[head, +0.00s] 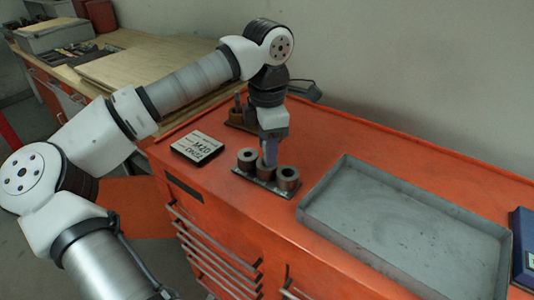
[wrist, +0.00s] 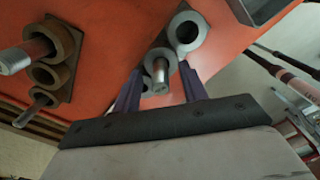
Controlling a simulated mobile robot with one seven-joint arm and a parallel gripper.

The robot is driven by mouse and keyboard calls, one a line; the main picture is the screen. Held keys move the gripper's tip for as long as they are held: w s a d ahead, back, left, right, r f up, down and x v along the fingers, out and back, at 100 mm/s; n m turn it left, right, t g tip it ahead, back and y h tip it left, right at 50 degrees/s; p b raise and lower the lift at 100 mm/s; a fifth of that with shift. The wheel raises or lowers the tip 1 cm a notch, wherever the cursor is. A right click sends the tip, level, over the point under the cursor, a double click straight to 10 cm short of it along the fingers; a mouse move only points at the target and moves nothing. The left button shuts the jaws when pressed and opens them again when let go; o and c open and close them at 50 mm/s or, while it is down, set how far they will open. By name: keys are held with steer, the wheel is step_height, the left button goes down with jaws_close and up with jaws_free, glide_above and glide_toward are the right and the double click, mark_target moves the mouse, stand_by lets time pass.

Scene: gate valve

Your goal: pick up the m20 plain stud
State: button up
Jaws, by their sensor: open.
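My gripper (head: 269,156) points down over the dark rack (head: 265,188) on the red cabinet top. In the wrist view my gripper (wrist: 161,70) is open, with a bluish finger on each side of a grey metal stud (wrist: 158,74). The stud stands in a round socket of the rack, and its end faces the camera. I cannot tell whether the fingers touch it. In the head view the fingers hide the stud. No marking on the stud is readable, so its size cannot be confirmed.
A brown rack (wrist: 57,65) with two more studs, one thick and one thin, stands behind. Empty sockets (head: 288,174) flank the gripper. A label plate (head: 200,148) reads M20. A grey tray (head: 405,228), empty, lies to the right, with a blue box (head: 523,250) beyond.

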steer(key=shift+f, duration=0.2)
jaws_close()
stand_by(0.3)
